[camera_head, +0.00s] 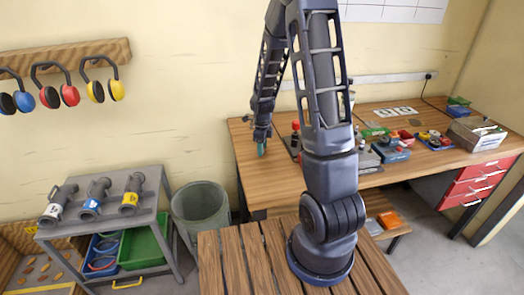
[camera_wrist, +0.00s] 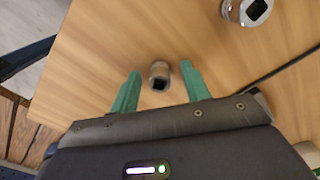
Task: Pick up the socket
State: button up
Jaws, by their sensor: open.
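A small metal socket (camera_wrist: 159,78) with a dark square hole stands on the wooden bench top (camera_wrist: 95,45) in the wrist view. My gripper (camera_wrist: 160,72) is open, with one green finger to each side of this socket; whether either finger touches it I cannot tell. A second, larger metal socket (camera_wrist: 247,10) is at the top right of the wrist view, partly cut off by the frame. In the head view my gripper (camera_head: 262,149) is low over the left end of the bench (camera_head: 284,186). I cannot make out the sockets there.
A dark cable (camera_wrist: 285,65) lies right of the small socket. In the head view, blue and red equipment (camera_head: 390,148) stands right of my arm, and a grey bin (camera_head: 201,208) is left of the bench. The bench top left of the small socket is clear.

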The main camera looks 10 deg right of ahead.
jog(key=shift+f, duration=0.15)
grip_shut()
